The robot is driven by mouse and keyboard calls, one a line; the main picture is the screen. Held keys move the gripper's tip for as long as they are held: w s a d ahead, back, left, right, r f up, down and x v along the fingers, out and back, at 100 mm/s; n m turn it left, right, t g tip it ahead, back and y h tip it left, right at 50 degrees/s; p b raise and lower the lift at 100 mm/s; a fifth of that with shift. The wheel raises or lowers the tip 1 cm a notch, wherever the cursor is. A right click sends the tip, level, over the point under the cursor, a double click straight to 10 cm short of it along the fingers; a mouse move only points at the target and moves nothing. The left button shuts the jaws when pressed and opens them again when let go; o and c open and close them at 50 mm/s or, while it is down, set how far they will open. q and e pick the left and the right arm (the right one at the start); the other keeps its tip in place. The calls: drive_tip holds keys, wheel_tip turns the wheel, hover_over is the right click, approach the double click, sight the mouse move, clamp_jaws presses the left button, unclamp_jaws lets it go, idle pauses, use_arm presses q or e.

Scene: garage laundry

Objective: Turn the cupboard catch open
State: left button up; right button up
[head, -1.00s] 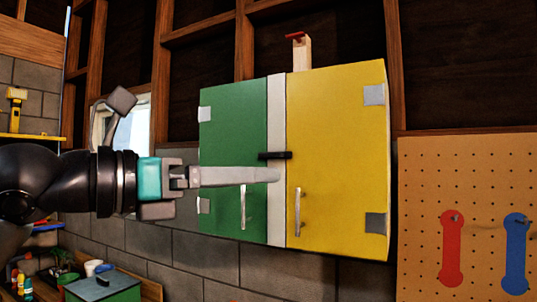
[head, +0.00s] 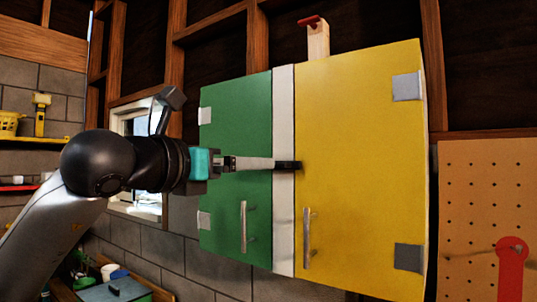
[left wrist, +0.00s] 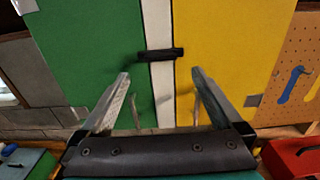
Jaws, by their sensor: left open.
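The cupboard has a green door (head: 236,120) on the left and a yellow door (head: 355,150) on the right, with a white strip (head: 284,110) between them. The catch (head: 288,165) is a black bar lying level across the strip; in the left wrist view it (left wrist: 160,54) slightly overlaps both doors. Both doors look shut. My left gripper (head: 272,164) points at the catch from the left. In the left wrist view its fingers (left wrist: 160,75) are spread and empty, with the catch ahead between their lines. Contact cannot be told. My right gripper is not in view.
Metal handles stick out low on the green door (head: 244,228) and the yellow door (head: 307,238). A wooden block with a red top (head: 317,38) stands above the cupboard. A pegboard (head: 480,190) hangs at the right. A red toolbox (left wrist: 295,158) shows at lower right.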

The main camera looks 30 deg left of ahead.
sight(277, 165)
use_arm(q)
drive_tip(key=w+d+p, duration=0.1)
drive_tip(key=w+p, duration=0.1)
drive_tip(key=w, duration=0.6)
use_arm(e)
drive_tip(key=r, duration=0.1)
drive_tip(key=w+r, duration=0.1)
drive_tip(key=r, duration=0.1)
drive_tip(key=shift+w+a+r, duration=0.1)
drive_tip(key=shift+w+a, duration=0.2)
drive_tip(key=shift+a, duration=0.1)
use_arm(q)
drive_tip(key=shift+w+d, duration=0.1)
drive_tip(key=c, duration=1.3)
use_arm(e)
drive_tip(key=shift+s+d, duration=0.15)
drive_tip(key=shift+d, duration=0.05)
